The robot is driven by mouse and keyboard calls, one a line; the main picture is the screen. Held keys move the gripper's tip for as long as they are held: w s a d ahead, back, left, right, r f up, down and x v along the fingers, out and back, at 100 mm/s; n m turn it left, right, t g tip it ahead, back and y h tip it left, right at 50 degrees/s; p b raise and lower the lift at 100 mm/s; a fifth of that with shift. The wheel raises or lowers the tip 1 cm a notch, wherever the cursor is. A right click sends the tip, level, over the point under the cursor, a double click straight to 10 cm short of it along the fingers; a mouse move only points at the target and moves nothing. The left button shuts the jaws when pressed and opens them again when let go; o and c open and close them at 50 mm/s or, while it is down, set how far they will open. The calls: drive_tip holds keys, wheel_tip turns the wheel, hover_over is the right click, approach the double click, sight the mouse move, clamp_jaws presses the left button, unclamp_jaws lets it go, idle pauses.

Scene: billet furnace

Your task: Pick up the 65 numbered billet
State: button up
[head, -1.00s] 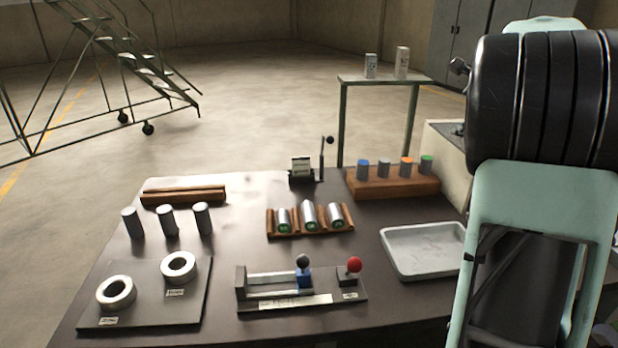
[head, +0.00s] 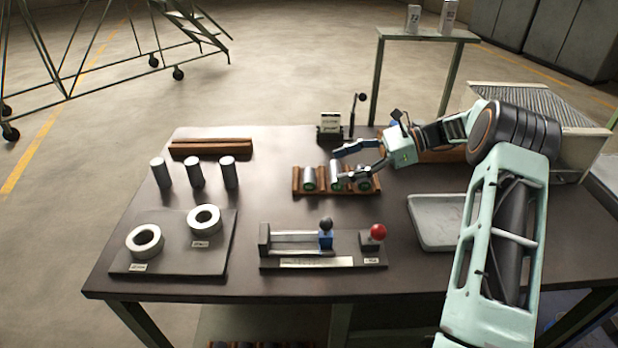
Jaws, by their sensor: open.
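Three silver billets with green ends lie in a wooden rack (head: 297,186) in the middle of the table: a left one (head: 309,176), a middle one (head: 336,183) and a right one (head: 364,184). Their numbers are too small to read, so I cannot tell which is 65. My gripper (head: 342,167) is open, reaching in from the right over the rack. Its fingers are spread around the middle and right billets and partly hide them. I cannot tell whether they touch. Three plain grey cylinders (head: 194,173) stand upright at the left.
Two rings lie on a dark plate (head: 170,262) at front left. A slide fixture (head: 292,243) with a red knob (head: 378,232) sits in front of the rack, and a pale tray (head: 425,232) to its right. A lever (head: 352,115) stands behind. A side table (head: 420,34) holds two white containers.

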sight(312, 174)
drive_tip(key=x, duration=0.9)
drive_tip(key=shift+w+r, duration=0.1)
drive_tip(key=shift+w, duration=0.15)
drive_tip(key=shift+c, duration=0.5)
drive_tip(key=shift+r, duration=0.1)
drive_tip(key=c, duration=1.6)
drive_tip(key=shift+r, duration=0.1)
